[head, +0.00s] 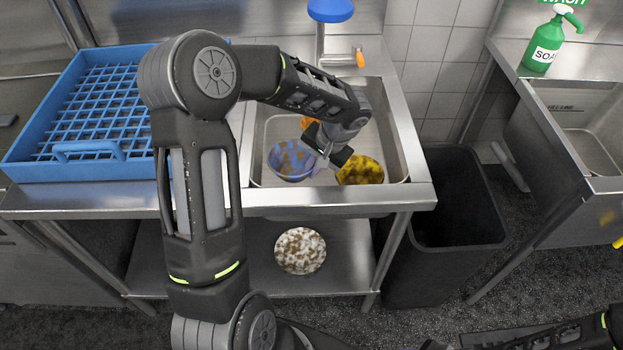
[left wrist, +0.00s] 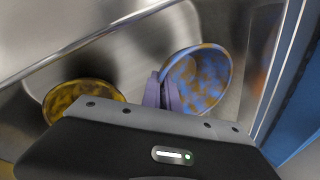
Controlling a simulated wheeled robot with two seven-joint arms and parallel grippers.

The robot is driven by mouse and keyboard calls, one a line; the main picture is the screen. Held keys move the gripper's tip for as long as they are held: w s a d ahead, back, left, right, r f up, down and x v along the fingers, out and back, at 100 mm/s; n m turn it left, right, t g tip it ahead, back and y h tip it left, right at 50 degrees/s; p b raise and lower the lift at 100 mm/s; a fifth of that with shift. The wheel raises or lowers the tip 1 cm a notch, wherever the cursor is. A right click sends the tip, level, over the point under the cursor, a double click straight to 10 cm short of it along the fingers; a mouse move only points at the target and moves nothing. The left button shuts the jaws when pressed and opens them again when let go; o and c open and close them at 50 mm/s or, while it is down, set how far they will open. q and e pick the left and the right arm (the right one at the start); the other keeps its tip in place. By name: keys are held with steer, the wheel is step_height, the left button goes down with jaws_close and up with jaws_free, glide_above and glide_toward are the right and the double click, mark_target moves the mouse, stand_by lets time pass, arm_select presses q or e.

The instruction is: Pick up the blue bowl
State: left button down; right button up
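The blue bowl (head: 288,160), stained with brown patches, is in the left part of the sink basin. It also shows in the left wrist view (left wrist: 205,85), right of centre. My left gripper (head: 319,163) reaches down into the basin at the bowl's right side. In the left wrist view its two fingers (left wrist: 161,92) are close together at the bowl's rim, one on each side, and look shut on it. Whether the bowl is off the basin floor I cannot tell. My right arm shows at the lower right of the head view; its gripper is not visible.
A yellow stained bowl (head: 361,170) lies right of my gripper, and an orange item (head: 308,123) is behind it. A blue dish rack (head: 75,166) stands left of the sink. A white stained plate (head: 300,251) is on the lower shelf; a black bin (head: 455,205) stands right.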

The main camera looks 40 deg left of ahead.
arm_select(q)
steer(key=shift+r, duration=2.25)
